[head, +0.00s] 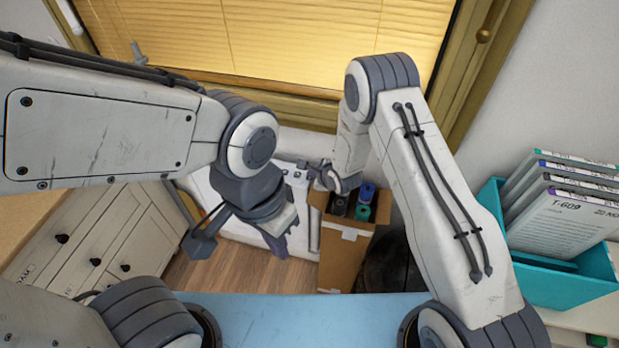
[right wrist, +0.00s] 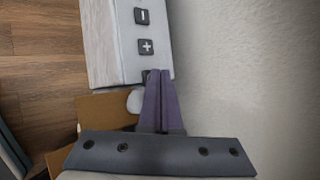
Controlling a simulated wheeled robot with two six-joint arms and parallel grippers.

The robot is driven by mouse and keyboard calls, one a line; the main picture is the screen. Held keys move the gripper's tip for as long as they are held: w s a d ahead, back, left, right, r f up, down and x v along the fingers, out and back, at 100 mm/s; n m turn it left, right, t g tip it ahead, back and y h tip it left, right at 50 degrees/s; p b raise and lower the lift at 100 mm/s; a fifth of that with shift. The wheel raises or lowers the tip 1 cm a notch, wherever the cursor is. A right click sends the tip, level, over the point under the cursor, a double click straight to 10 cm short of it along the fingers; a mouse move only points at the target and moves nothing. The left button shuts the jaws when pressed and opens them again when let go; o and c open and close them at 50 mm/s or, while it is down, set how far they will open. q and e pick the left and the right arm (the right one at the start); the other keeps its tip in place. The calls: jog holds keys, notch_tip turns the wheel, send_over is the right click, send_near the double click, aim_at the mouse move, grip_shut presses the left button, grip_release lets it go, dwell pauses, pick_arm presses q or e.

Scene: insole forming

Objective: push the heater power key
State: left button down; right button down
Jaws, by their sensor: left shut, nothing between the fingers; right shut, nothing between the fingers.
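The white heater (head: 236,219) stands low under the window, and its end panel (right wrist: 115,45) shows in the right wrist view. A minus key (right wrist: 141,16) and a plus key (right wrist: 146,46) are on it. A third dark key (right wrist: 147,76) is partly hidden behind my right fingertips; its symbol cannot be read. My right gripper (right wrist: 160,74) is shut and empty, its tips at this key; whether they touch cannot be told. In the head view my right gripper (head: 317,174) is by the heater's right end. My left gripper (head: 278,248) is shut and empty, in front of the heater.
A cardboard box (head: 343,258) with dark, blue and green rolls stands close below my right gripper. A teal bin (head: 561,278) of labelled packs is at the right. A white drawer cabinet (head: 105,240) is at the left. A pale wall (right wrist: 250,70) lies right of the heater panel.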

jog(key=shift+f, duration=0.1)
dwell(0.4)
jog(key=shift+r+p, duration=0.3)
jog(key=shift+r, duration=0.3)
jog(key=shift+r, duration=0.1)
notch_tip(320, 180, up, 6)
jog(key=p, duration=0.4)
dwell(0.4)
